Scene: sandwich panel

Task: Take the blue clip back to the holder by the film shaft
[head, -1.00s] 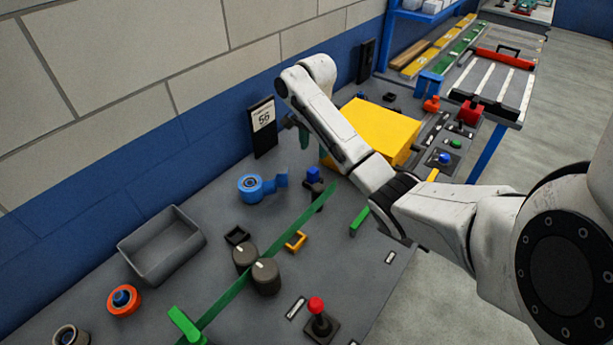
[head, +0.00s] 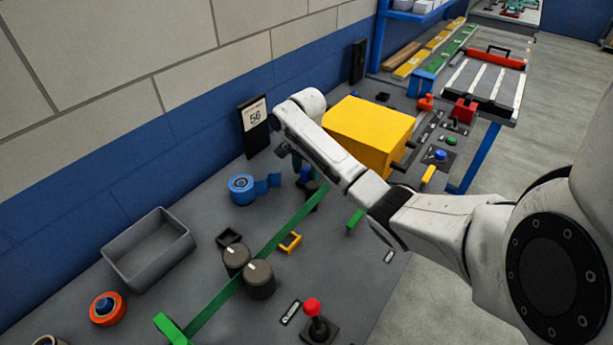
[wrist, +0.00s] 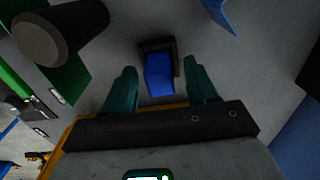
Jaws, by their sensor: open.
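The blue clip (wrist: 160,75) stands in a dark square holder (wrist: 158,44) in the wrist view. In the head view the clip (head: 305,174) shows small near the far end of the green strip. My gripper (wrist: 158,68) is open, with a teal finger on each side of the clip and visible gaps between. In the head view my gripper (head: 296,164) is low and partly hidden by my arm. A dark cylinder (wrist: 62,32) stands beside the clip in the wrist view; I cannot tell whether it is the film shaft.
The green strip (head: 293,221) runs past two dark knobs (head: 258,278). A blue tape roll (head: 241,188), an empty black square holder (head: 228,237), a yellow frame (head: 290,242) and a grey bin (head: 150,252) lie nearby. A yellow box (head: 368,132) stands behind my arm.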

